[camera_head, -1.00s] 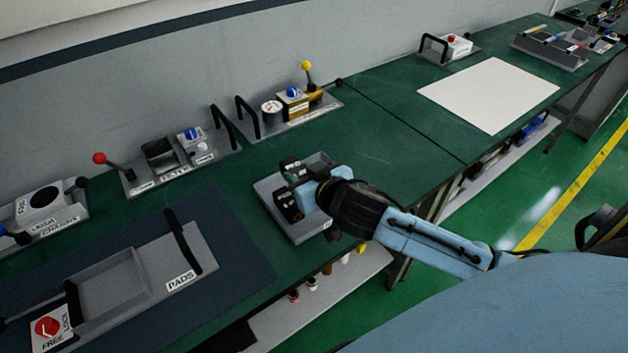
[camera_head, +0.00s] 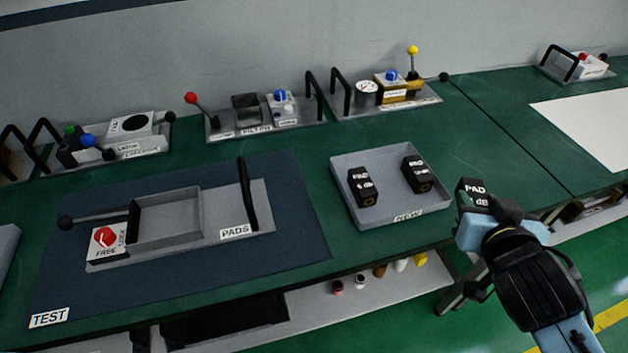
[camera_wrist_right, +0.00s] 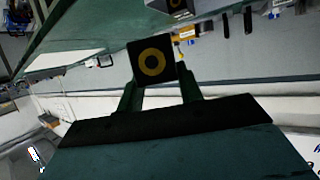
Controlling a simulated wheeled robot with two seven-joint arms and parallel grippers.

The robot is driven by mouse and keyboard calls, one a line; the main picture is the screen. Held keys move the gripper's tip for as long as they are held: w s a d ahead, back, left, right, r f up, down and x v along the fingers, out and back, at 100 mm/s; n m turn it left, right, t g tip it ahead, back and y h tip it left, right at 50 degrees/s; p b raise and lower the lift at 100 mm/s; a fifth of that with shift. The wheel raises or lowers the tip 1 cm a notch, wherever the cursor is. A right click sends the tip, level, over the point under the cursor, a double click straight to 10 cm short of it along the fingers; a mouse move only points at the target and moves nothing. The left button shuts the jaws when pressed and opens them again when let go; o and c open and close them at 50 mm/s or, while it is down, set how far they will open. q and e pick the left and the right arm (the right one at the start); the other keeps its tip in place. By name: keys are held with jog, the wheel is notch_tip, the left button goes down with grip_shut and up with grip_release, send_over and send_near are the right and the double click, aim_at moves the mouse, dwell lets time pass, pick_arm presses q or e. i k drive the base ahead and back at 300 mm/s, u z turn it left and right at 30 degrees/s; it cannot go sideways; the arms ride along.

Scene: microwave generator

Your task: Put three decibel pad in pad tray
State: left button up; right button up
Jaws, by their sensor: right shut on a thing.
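My right gripper (camera_head: 497,217) is shut on a black decibel pad (camera_head: 474,191), held up at the right of the grey tray labelled NEW. The held pad also shows in the right wrist view (camera_wrist_right: 152,62), its end with a yellow ring facing the camera. Two more black pads, a left one (camera_head: 362,188) and a right one (camera_head: 416,174), stand in the NEW tray (camera_head: 378,219). The pad tray (camera_head: 165,240), labelled PADS, lies on the dark mat at the left and its recess is empty. My left gripper is not in view.
A black upright handle (camera_head: 247,195) stands at the pad tray's right side, and a red FREE LOCK knob (camera_head: 105,237) at its left. Filter and gauge stations with levers line the wall. A dark TEST mat (camera_head: 290,240) surrounds the pad tray.

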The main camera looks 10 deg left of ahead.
aim_at(171, 222)
jog(key=z, duration=1.7)
jog(key=k, duration=1.7)
jog(key=u, duration=2.5)
jog(key=i, duration=0.5)
jog(key=z, duration=0.1)
